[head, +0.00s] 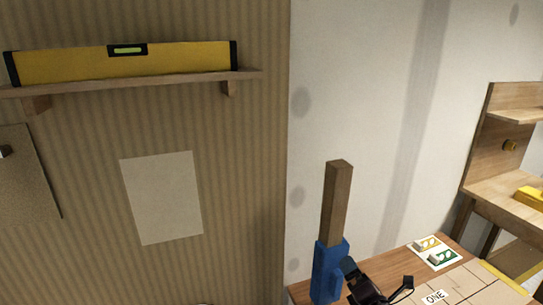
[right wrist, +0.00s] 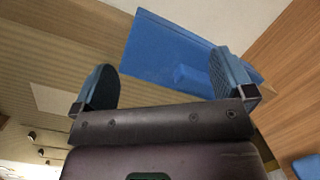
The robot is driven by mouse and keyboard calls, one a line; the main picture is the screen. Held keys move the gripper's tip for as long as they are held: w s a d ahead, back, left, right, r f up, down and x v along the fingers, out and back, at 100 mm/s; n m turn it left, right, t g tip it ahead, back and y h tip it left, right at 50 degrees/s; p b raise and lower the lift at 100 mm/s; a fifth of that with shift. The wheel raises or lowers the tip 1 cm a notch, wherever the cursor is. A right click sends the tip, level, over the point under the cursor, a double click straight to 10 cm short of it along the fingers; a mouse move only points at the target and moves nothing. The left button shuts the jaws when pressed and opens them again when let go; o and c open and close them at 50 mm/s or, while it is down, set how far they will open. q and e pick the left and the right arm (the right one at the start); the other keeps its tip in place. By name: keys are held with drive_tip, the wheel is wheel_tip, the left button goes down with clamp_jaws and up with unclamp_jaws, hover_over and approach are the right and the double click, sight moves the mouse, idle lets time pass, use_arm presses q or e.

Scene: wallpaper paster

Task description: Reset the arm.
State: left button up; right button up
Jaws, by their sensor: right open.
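My right gripper (head: 379,277) is at the bottom of the head view, above the wooden table (head: 462,279). Its jaws are apart with nothing between them; the right wrist view shows both fingers (right wrist: 165,82) spread wide. A blue holder (head: 328,272) with a brown wooden piece (head: 338,200) standing up from it is just left of the gripper. A blue body (right wrist: 185,50) shows beyond the fingers in the wrist view. I cannot tell whether a finger touches it. My left gripper is not in view.
A yellow spirit level (head: 75,63) lies on a wall shelf (head: 130,83). A pale paper square (head: 162,198) is on the striped wall. A card with green and yellow pictures (head: 436,252) and a "ONE" label (head: 435,297) lie on the table. A wooden workbench (head: 505,192) stands at right.

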use_arm(q)
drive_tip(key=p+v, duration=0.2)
drive_tip(key=p, duration=0.1)
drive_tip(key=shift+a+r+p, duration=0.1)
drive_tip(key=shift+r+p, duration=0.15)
drive_tip(key=shift+p, duration=0.05)
use_arm(e)
drive_tip(key=s+d+f+m+g+h, duration=0.1)
drive_tip(key=s+f+m+g, duration=0.1)
drive_tip(key=s+m, duration=0.6)
drive_tip(key=s+d+f+m+g+h, duration=0.1)
drive_tip(key=s+d+f+m+g, duration=0.1)
drive_tip(key=s+m, duration=0.7)
drive_tip(key=s+d+f+m+g+h, duration=0.1)
drive_tip(key=s+m, duration=0.8)
drive_tip(key=s, duration=1.1)
wheel_tip(320, 180, down, 2)
drive_tip(key=shift+d+f+g, duration=0.25)
drive_tip(key=shift+d+g, duration=0.2)
drive_tip(key=shift+g, duration=0.55)
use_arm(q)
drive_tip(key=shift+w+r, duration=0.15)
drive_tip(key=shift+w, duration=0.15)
use_arm(e)
drive_tip(key=shift+s, duration=0.1)
